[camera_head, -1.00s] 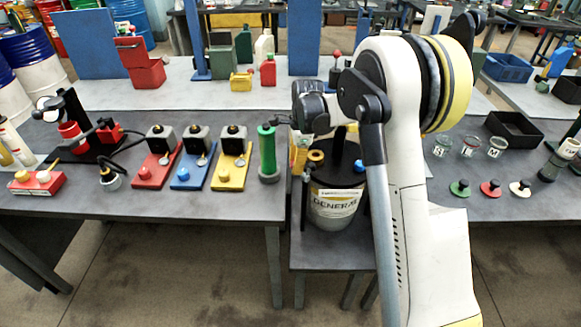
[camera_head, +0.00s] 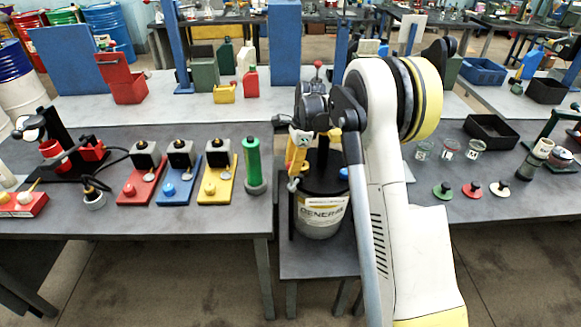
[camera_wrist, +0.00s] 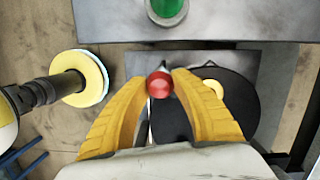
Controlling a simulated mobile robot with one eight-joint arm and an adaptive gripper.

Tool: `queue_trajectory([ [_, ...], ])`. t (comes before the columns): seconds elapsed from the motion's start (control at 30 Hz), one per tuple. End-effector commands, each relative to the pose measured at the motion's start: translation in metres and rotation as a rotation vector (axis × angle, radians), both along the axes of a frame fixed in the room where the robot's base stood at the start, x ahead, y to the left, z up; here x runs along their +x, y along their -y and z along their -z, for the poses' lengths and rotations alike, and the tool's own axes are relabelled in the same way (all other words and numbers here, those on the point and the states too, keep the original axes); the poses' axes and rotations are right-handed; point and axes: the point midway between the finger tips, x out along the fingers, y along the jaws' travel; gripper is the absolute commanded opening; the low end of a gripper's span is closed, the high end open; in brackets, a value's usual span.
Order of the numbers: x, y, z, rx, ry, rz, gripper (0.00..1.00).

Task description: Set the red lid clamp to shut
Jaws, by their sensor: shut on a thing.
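The drum (camera_head: 323,213) marked GENERAL stands on a low stand between the two benches. Its black lid (camera_head: 322,180) also shows in the wrist view (camera_wrist: 173,122). In the wrist view a red ball knob (camera_wrist: 159,84), apparently the lid clamp's handle, sits between my yellow fingertips. My gripper (camera_wrist: 160,76) is shut on it. In the head view my gripper (camera_head: 297,160) is at the left side of the lid. The clamp's body is hidden by the fingers, so I cannot tell its setting.
A blue cap (camera_head: 343,173) sits on the lid's right. A green cylinder (camera_head: 253,165) stands at the near bench's right edge, beside yellow (camera_head: 217,185), blue (camera_head: 180,185) and red (camera_head: 142,185) stations. A dark tray (camera_head: 491,130) lies on the right bench.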

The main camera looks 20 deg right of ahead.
Motion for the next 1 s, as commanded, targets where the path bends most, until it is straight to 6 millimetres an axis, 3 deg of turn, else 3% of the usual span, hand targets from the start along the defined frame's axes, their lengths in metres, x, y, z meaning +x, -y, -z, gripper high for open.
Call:
queue_trajectory([
  [0.3,0.001,0.004,0.000,-0.007,0.003,0.005,0.00],
  [0.33,0.001,0.004,0.000,-0.007,0.003,0.005,0.33],
  [0.4,0.001,0.004,0.000,-0.007,0.003,0.005,0.54],
  [0.77,0.000,0.002,-0.003,-0.002,0.001,0.002,0.55],
  [1.0,-0.001,0.010,-0.043,-0.003,0.002,0.004,0.55],
])
